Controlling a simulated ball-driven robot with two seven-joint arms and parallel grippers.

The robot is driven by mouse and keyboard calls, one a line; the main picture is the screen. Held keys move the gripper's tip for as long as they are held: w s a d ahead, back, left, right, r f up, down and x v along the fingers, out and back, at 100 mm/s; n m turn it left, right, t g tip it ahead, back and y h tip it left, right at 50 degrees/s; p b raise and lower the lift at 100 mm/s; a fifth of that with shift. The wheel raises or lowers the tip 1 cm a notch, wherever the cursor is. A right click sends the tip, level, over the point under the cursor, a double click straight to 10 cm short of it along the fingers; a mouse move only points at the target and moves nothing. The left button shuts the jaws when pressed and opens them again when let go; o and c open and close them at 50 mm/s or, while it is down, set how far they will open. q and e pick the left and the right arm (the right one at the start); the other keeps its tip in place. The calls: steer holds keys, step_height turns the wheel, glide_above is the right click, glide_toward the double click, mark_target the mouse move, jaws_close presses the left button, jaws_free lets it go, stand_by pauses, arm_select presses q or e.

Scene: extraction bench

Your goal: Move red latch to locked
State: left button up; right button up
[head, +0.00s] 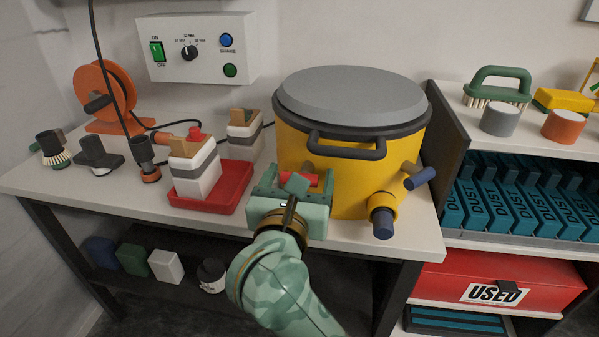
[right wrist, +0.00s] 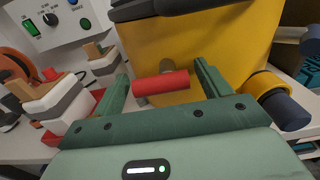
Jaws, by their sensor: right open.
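The red latch (right wrist: 160,83) is a short red bar lying roughly level, on a tan stub on the front of the yellow drum (right wrist: 200,45). In the head view the drum (head: 345,190) stands on the bench under a grey lid, and the latch (head: 313,181) is partly hidden by my gripper. My right gripper (head: 292,180) is open in front of it. In the right wrist view the gripper's fingers (right wrist: 163,78) stand to either side of the bar, with a gap at each end. I cannot tell whether they reach past it. My left gripper is not in view.
A blue-ended tap (head: 382,215) and a blue-tipped handle (head: 420,179) stick out right of the latch. A red tray (head: 243,190) with white-and-tan blocks stands to the left. A dark side panel (head: 450,150) rises right of the drum.

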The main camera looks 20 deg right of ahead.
steer(key=c, duration=1)
